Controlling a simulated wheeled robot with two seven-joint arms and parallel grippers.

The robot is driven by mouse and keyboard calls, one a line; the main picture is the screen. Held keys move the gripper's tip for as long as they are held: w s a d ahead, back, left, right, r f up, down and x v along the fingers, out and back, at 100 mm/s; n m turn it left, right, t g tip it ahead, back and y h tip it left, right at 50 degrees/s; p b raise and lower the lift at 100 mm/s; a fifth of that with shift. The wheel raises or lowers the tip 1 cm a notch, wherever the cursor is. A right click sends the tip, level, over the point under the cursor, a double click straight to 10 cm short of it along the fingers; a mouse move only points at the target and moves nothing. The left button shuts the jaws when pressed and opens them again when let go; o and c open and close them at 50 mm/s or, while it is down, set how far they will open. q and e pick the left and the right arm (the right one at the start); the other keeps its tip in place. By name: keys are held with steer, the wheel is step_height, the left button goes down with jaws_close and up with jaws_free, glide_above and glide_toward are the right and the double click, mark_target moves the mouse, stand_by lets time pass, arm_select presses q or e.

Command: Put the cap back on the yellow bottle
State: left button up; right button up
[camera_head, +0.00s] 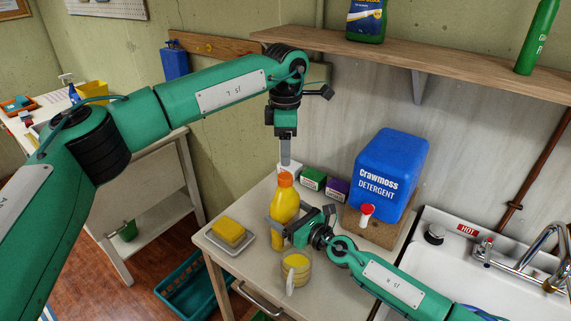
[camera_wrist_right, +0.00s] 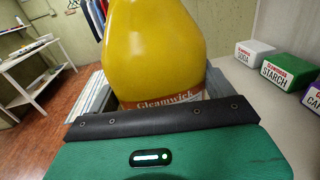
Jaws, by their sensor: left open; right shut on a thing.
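The yellow bottle (camera_head: 284,205) stands upright on the small table. Its orange cap (camera_head: 285,180) sits at the top of the neck; whether it is screwed tight I cannot tell. My left gripper (camera_head: 285,165) points straight down just above the cap, its jaws open, seen edge-on. My right gripper (camera_head: 287,226) is shut around the lower body of the bottle from the right. In the right wrist view the yellow bottle (camera_wrist_right: 152,50) fills the middle between the fingers, with its label partly hidden; the cap is out of that view.
A yellow sponge on a dish (camera_head: 245,241) lies left of the bottle, and a cup (camera_head: 295,268) stands in front. Small boxes (camera_head: 313,179) and a blue detergent jug (camera_head: 390,170) stand behind and right. The sink (camera_head: 470,270) is at the far right; a shelf (camera_head: 420,58) hangs above.

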steer(key=shift+f, duration=0.1)
arm_select(q)
step_height(320, 180, up, 4)
steer(key=shift+f, duration=0.1)
arm_select(e)
steer(key=o, duration=1.7)
steer(key=shift+o, duration=0.2)
arm_select(q)
steer(key=shift+f+b, duration=0.75)
steer(key=shift+f, duration=0.05)
arm_select(e)
steer(key=v, duration=1.3)
steer(key=shift+s+d, duration=0.25)
steer(key=shift+s, duration=0.1)
